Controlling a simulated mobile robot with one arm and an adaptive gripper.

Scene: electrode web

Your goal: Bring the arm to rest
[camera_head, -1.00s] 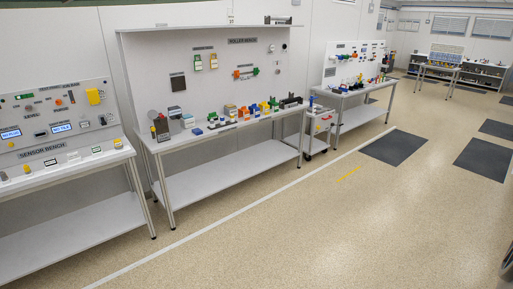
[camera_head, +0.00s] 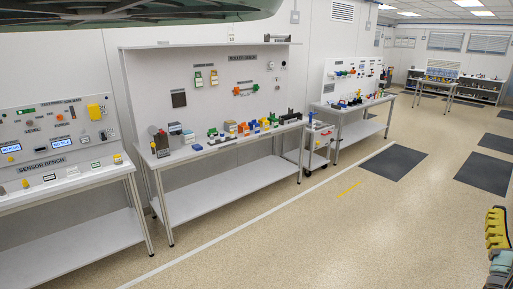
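A large grey-green rounded part of my arm crosses the top left of the head view, close to the camera. A yellow ribbed part with grey-green below it shows at the lower right edge, cut off by the frame; it looks like part of my own body. I cannot make out my gripper's fingertips anywhere, so whether it holds anything is hidden.
The sensor bench (camera_head: 75,185) stands at the left, the roller bench (camera_head: 215,194) beside it with small coloured parts on top. A small cart (camera_head: 318,148) stands at its right end. Further benches line the back. The speckled floor (camera_head: 300,245) is open, with dark mats (camera_head: 393,163).

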